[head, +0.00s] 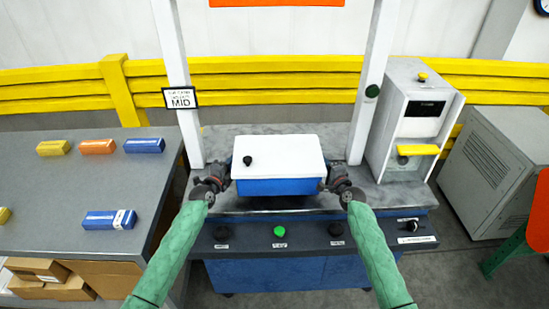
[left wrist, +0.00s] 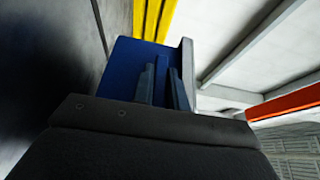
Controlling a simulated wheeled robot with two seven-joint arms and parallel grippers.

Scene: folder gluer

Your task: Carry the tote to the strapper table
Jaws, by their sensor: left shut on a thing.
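The tote (head: 275,187) is a blue box with a white top and a small black knob-like spot. It is level over the grey top of the strapper table (head: 230,140), between the table's two white posts. A dark shadow lies under its front edge; I cannot tell whether it touches the table. My left gripper (head: 229,178) is shut on the tote's left end. The left wrist view shows its fingers (left wrist: 160,85) against the tote's blue wall (left wrist: 122,65). My right gripper (head: 326,184) is at the tote's right end; its jaws are too small and hidden to read.
A side table (head: 60,185) at left holds several yellow, orange and blue boxes, with brown cartons below. A white machine (head: 415,115) with a yellow part stands at right. A control panel (head: 285,236) with buttons runs along the front. A yellow rail (head: 255,82) runs behind.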

